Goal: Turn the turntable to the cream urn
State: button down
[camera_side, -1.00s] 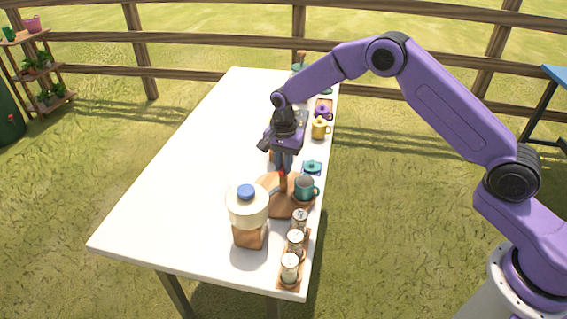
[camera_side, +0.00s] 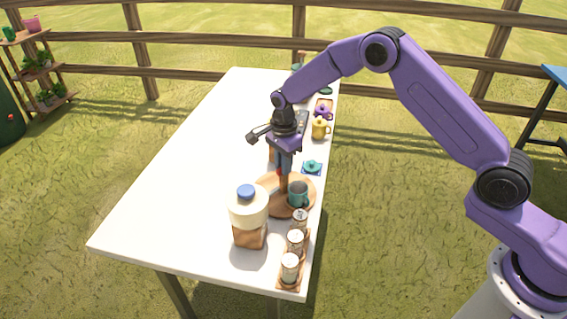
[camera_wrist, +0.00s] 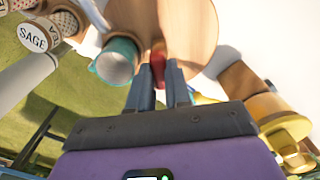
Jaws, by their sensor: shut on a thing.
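The turntable (camera_side: 277,207) is a round wooden disc near the table's front end; part of it also shows in the wrist view (camera_wrist: 200,25). My gripper (camera_side: 283,171) points down at its middle and is shut on a red-topped handle (camera_wrist: 158,62) standing up from the disc. A teal mug (camera_side: 298,195) stands on the disc's right part, towards the front; it shows left of my fingers in the wrist view (camera_wrist: 117,62).
Several spice jars (camera_side: 295,240) stand in a row close in front of the disc; one reads SAGE (camera_wrist: 34,38). A small teal-lidded pot (camera_side: 312,167), a yellow pot (camera_side: 320,128) and a purple pot stand behind along the right edge. The white table's left side (camera_side: 175,170) is clear.

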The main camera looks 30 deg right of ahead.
jog(key=shift+m, duration=5.3)
jog(key=c, duration=1.1)
grip_release()
jog(key=shift+o, duration=0.2)
notch_tip(320, 180, up, 18)
jog(key=shift+f, duration=0.25)
